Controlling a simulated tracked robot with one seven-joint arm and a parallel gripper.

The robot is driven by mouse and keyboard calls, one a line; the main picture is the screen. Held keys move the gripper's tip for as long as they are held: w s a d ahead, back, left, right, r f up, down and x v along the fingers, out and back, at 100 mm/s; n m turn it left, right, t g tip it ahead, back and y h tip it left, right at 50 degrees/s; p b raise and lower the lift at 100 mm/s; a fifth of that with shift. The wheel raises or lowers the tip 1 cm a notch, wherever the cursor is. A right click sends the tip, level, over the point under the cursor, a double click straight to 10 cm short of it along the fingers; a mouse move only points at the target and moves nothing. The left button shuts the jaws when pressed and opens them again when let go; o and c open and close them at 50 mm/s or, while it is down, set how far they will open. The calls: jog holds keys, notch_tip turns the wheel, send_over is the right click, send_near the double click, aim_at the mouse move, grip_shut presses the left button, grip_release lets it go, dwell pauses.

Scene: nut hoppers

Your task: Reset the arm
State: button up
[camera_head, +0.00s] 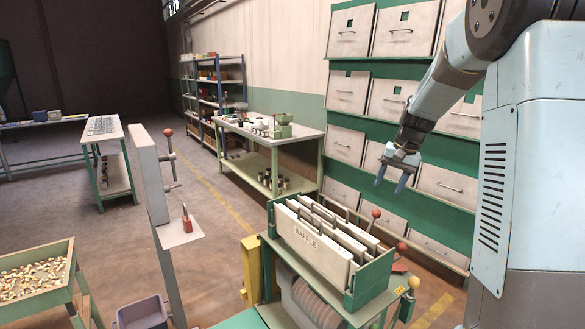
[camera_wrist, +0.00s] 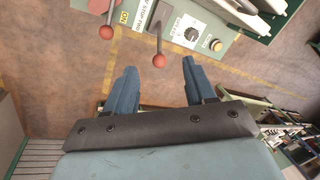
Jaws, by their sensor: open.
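My gripper (camera_head: 392,179) hangs in the head view at the end of my arm, in front of the green rack of panels and up to the right of the baffle box. Its two blue fingers are apart and nothing shows between them. In the wrist view my gripper (camera_wrist: 157,80) also shows open and empty. Beyond the fingertips there is a red-knobbed lever (camera_wrist: 158,60) on a machine panel. The lever and fingers look apart, but the exact gap cannot be told.
The baffle box (camera_head: 310,242) holds several upright plates, with red-knobbed levers beside it. The panel rack (camera_head: 348,68) stands behind my gripper. A workbench (camera_head: 270,135) is at the back, and a tray of nuts (camera_head: 35,283) at lower left.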

jog(key=s+a+r+n+t, duration=0.1)
jog(key=s+a+r, duration=0.1)
jog(key=s, duration=0.9)
jog(key=s+a+r+n+t+h, duration=0.1)
jog(key=s+a+r+n, duration=0.1)
jog(key=s, duration=0.9)
jog(key=s+a+r+n+t+h, duration=0.1)
jog(key=s+a+r, duration=0.1)
jog(key=s, duration=0.9)
jog(key=shift+r+t, duration=0.4)
jog(key=shift+r, duration=0.2)
